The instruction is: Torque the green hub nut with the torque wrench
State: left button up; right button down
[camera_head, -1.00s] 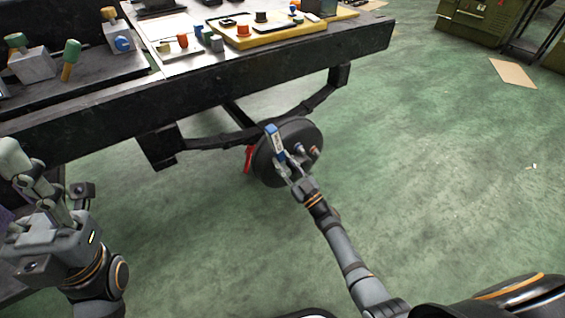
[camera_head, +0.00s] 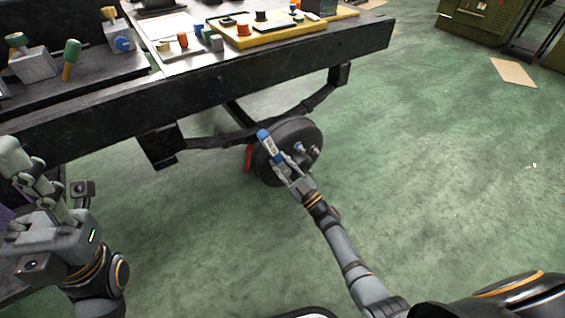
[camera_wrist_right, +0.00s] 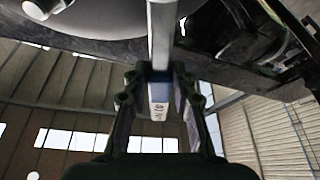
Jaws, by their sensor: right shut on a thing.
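The torque wrench (camera_head: 271,145), with a blue end and a grey shaft, is in my right gripper (camera_head: 290,177). The wrench leans up and left across the front of the dark round hub (camera_head: 291,132). In the right wrist view the wrench (camera_wrist_right: 162,35) passes between the two fingers of my right gripper (camera_wrist_right: 158,88), which are shut on it. Nuts or studs (camera_head: 300,147) show on the hub face; I cannot make out a green one. Whether the wrench touches a nut is hidden. My left gripper (camera_head: 32,178) is at the left edge, away from the hub; its opening is unclear.
The black chassis frame (camera_head: 225,85) runs above the hub, with a leaf spring (camera_head: 230,138) and a red part (camera_head: 249,157) beside it. A yellow tray (camera_head: 285,32) and small coloured pieces lie on top. Green floor is open at the right.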

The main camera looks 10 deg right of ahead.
jog(key=shift+s+r, duration=0.1)
jog(key=shift+s, duration=0.05)
jog(key=shift+s+d+p, duration=0.3)
jog(key=shift+s+p, duration=0.1)
jog(key=shift+s, duration=0.25)
jog(key=shift+s+d+p, duration=0.25)
jog(key=shift+s+p, duration=0.15)
jog(key=shift+s, duration=0.2)
jog(key=s, duration=0.1)
jog(key=s+d+p, duration=0.1)
jog(key=s, duration=0.1)
jog(key=s+p, duration=0.1)
jog(key=shift+s+d, duration=0.35)
